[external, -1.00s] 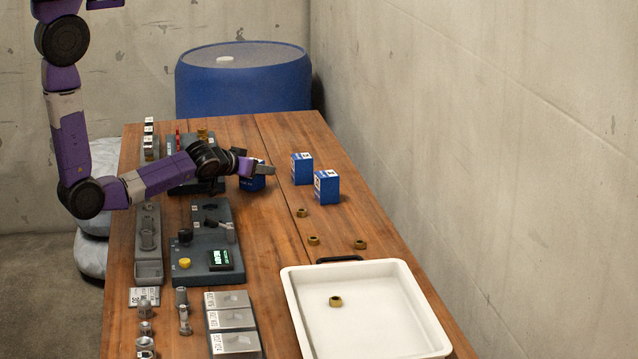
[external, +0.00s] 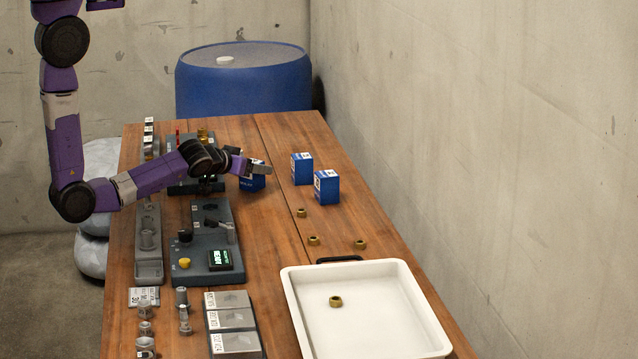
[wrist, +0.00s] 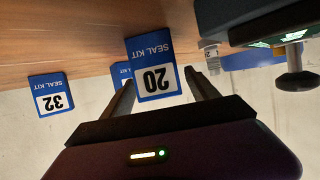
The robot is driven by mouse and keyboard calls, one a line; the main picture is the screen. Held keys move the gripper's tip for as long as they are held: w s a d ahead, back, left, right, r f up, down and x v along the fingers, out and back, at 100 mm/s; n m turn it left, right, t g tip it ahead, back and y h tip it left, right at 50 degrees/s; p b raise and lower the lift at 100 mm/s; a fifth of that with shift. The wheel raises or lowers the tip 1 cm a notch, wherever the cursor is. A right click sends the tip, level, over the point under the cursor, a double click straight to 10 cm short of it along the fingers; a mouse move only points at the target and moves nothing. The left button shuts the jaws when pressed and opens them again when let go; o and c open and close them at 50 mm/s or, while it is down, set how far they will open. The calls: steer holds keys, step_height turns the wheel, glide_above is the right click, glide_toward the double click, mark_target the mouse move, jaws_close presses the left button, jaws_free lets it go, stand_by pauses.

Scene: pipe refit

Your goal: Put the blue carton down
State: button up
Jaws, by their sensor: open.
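The blue carton (wrist: 151,49), labelled SEAL KIT 20, stands on the wooden table (external: 270,215). In the wrist view it appears upside down between the fingers of my gripper (wrist: 160,92), which are apart with room on both sides of it. In the external view my gripper (external: 262,168) is over the carton (external: 251,184) and partly hides it. My gripper is open.
Two more blue cartons stand to the right, one farther back (external: 302,169) and one nearer (external: 327,187); one is marked 32 in the wrist view (wrist: 50,95). Grey fixtures (external: 207,238) lie in front. Brass nuts and a white tray (external: 432,330) are nearer at right.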

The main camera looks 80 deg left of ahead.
mark_target(218, 201)
steer(key=b+v, duration=0.1)
steer(key=v, duration=0.8)
steer(key=shift+d, duration=0.1)
